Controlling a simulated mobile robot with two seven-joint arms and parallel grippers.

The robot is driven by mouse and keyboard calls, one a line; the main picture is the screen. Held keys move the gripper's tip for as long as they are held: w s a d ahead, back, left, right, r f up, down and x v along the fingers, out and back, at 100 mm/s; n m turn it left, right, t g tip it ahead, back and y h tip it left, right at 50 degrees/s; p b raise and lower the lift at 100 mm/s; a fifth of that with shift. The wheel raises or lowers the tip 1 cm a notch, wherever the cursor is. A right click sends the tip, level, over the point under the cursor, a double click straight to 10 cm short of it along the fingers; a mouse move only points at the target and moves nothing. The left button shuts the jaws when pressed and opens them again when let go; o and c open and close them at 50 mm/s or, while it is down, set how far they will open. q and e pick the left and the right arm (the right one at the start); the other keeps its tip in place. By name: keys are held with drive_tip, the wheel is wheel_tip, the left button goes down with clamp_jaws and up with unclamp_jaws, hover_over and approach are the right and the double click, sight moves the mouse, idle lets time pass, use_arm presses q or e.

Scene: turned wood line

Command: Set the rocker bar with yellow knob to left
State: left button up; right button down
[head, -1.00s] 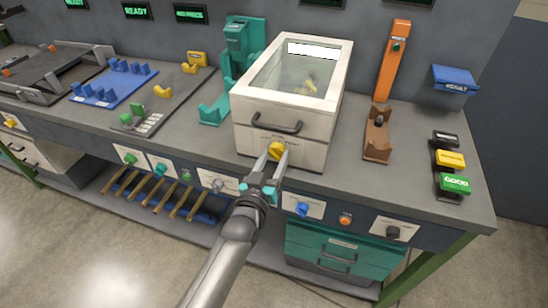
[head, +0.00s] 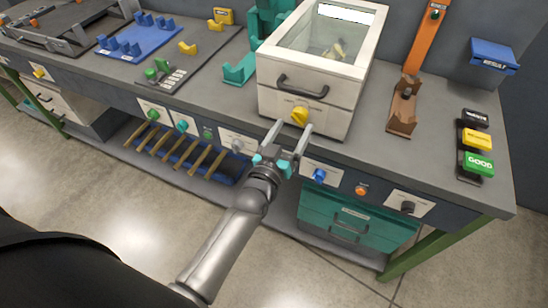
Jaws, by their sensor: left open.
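A yellow knob (head: 300,116) sits on the front of the cream box with a glass lid (head: 305,98), below its dark handle. Its exact setting is too small to tell. My left gripper (head: 293,128) is open and empty. Its two fingertips point up at the yellow knob and end just below it in the picture, with a small gap showing. Another small yellow knob (head: 40,72) is on a white plate at the far left of the bench front. My right gripper is not in view.
Green (head: 153,114), teal (head: 182,125), blue (head: 320,175) and dark (head: 407,207) knobs line the bench front. An orange button (head: 361,190) is also there. A brown stand (head: 403,108) is right of the box. The floor in front is clear.

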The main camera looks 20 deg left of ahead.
use_arm(q)
drive_tip(key=s+p, duration=0.1)
drive_tip(key=s, duration=1.1)
drive_tip(key=shift+s+a, duration=0.15)
drive_tip(key=shift+a, duration=0.05)
drive_tip(key=s+f+m+g+b, duration=0.1)
drive_tip(key=s+f+g, duration=0.25)
drive_tip(key=f, duration=0.65)
drive_tip(key=s+d+f+m+g+h, duration=0.1)
drive_tip(key=s+f+g, duration=0.25)
drive_tip(key=f, duration=0.55)
drive_tip(key=s+f+m+g+b, duration=0.15)
drive_tip(key=s+f, duration=0.25)
drive_tip(key=f, duration=0.6)
drive_tip(key=s+a+f+g, duration=0.2)
drive_tip(key=s+f+g, duration=0.2)
drive_tip(key=s, duration=0.6)
drive_tip(key=s+a+f+g+y, duration=0.1)
drive_tip(key=s+a+f+g, duration=0.2)
drive_tip(key=s+f, duration=0.6)
drive_tip(key=shift+s+f+m+g+y+b, duration=0.3)
drive_tip(key=shift+s+m+g+b, duration=0.15)
drive_tip(key=shift+s+g, duration=0.35)
drive_tip(key=shift+d, duration=0.1)
